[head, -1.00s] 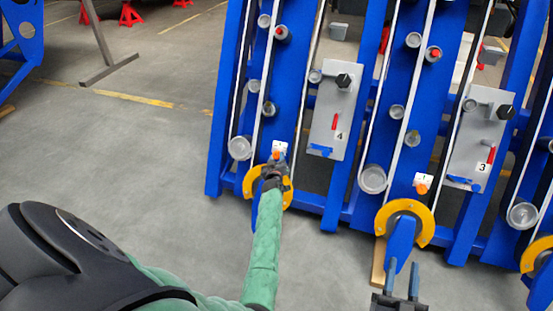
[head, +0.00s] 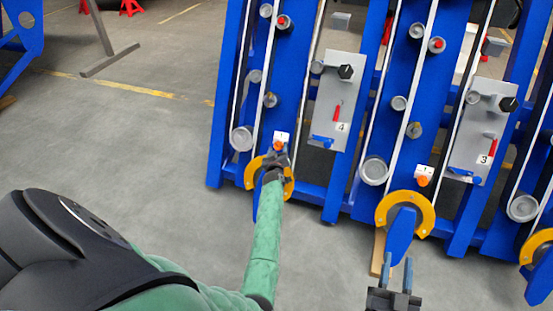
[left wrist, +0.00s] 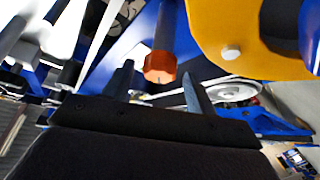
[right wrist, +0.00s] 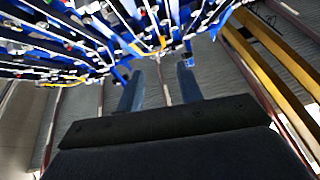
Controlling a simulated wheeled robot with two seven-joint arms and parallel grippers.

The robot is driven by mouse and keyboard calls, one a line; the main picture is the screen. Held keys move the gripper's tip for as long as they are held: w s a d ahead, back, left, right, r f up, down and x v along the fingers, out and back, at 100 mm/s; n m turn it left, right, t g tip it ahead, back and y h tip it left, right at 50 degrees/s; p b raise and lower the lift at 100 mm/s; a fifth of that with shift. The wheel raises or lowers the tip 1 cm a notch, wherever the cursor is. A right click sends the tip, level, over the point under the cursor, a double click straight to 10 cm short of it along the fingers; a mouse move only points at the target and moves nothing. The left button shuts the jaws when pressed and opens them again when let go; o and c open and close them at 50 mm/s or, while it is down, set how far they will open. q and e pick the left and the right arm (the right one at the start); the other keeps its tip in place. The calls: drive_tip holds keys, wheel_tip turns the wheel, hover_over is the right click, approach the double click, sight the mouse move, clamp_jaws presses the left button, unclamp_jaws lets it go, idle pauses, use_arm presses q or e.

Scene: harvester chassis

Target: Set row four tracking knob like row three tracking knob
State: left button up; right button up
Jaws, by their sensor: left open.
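The orange knob beside panel 4 (head: 278,145), likely the row four tracking knob, sits under a small white label at the left row. My left gripper (head: 275,161) is open right at it. In the left wrist view this hexagonal orange knob (left wrist: 160,68) lies between the two spread fingertips, with visible gaps on both sides. The matching orange knob beside panel 3 (head: 423,181), likely row three's, sits under its own white label. The pointer settings of both knobs are too small to read. My right gripper (head: 398,264) is open and empty, low in front of the middle row.
Grey panel 4 (head: 336,105) and grey panel 3 (head: 482,135) carry black knobs and red handles. Yellow curved guards (head: 432,212) stick out below the orange knobs. Blue beams (head: 222,120) stand between the rows. The floor (head: 130,140) at left is clear.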

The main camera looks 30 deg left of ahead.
sight(278, 147)
use_arm(q)
drive_tip(key=shift+p+v, duration=0.45)
drive_tip(key=shift+v, duration=0.35)
drive_tip(key=shift+s+d+r+p, duration=0.1)
drive_tip(key=shift+s+d+p, duration=0.3)
drive_tip(key=shift+s, duration=0.2)
use_arm(e)
drive_tip(key=s+f+g+h, duration=0.15)
drive_tip(key=f+g, duration=0.25)
drive_tip(key=f, duration=0.6)
drive_tip(key=s+f+g, duration=0.2)
drive_tip(key=f+g, duration=0.1)
drive_tip(key=f, duration=0.7)
use_arm(q)
drive_tip(key=shift+p+v, duration=1.15)
drive_tip(key=shift+v, duration=1)
use_arm(e)
drive_tip(key=s+f+g, duration=0.3)
drive_tip(key=s+f, duration=0.3)
drive_tip(key=f, duration=0.2)
drive_tip(key=s+d+f+g, duration=0.1)
drive_tip(key=s+f+g, duration=0.3)
drive_tip(key=s+f, duration=0.2)
drive_tip(key=shift+f+h, duration=0.45)
drive_tip(key=shift+f, duration=0.8)
